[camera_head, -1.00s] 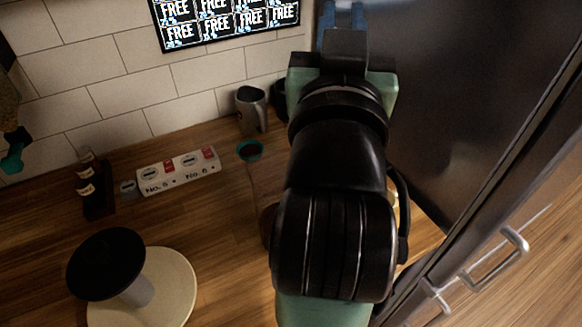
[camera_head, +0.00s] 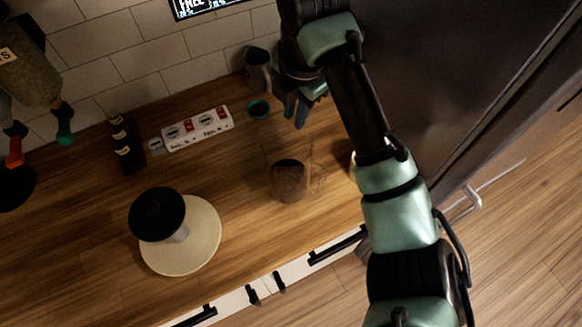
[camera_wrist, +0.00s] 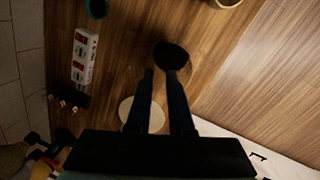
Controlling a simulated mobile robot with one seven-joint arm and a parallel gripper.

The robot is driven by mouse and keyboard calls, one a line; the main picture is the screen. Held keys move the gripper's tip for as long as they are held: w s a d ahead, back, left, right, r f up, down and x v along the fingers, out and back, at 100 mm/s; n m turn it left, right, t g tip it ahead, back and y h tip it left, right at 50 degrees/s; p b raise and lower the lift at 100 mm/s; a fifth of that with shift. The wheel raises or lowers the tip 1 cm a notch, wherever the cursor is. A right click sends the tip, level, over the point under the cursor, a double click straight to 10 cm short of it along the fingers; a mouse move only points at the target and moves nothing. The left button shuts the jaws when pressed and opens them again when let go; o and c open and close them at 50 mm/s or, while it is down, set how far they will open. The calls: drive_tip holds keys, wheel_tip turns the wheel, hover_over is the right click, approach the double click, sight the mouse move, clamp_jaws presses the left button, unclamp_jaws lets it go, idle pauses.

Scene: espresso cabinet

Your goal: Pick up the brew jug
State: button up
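A brown, dark-looking cylindrical vessel (camera_head: 289,181) stands on the wooden counter, with a faint see-through shape at its right side; it looks like the brew jug, though I cannot be sure. In the wrist view its dark round form (camera_wrist: 171,55) shows just past my fingertips. My gripper (camera_head: 298,110) is above the counter near the back wall, behind the vessel in the head view. In the wrist view my fingers (camera_wrist: 160,73) are apart with nothing between them. A grey jug (camera_head: 257,69) stands by the wall, left of my gripper.
A teal cup (camera_head: 258,108) and a socket strip (camera_head: 198,129) lie near the wall. A black-topped stand on a cream disc (camera_head: 207,243) is at front left. Small dark bottles (camera_head: 124,143) stand left. A tall dark cabinet (camera_head: 440,80) borders the right.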

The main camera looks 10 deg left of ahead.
drive_tip(key=s+d+f+n+g+h, duration=0.1)
drive_tip(key=s+d+f+n+g, duration=0.1)
drive_tip(key=d, duration=0.2)
drive_tip(key=b, duration=0.3)
hover_over(308, 170)
drive_tip(key=f, duration=0.6)
drive_tip(key=shift+w+d+f, duration=0.2)
drive_tip(key=shift+w, duration=0.15)
drive_tip(key=f, duration=0.5)
drive_tip(key=shift+s+a, duration=0.2)
drive_tip(key=shift+s, duration=0.05)
drive_tip(key=shift+f, duration=0.55)
clamp_jaws()
drive_tip(key=shift+w+r, duration=0.1)
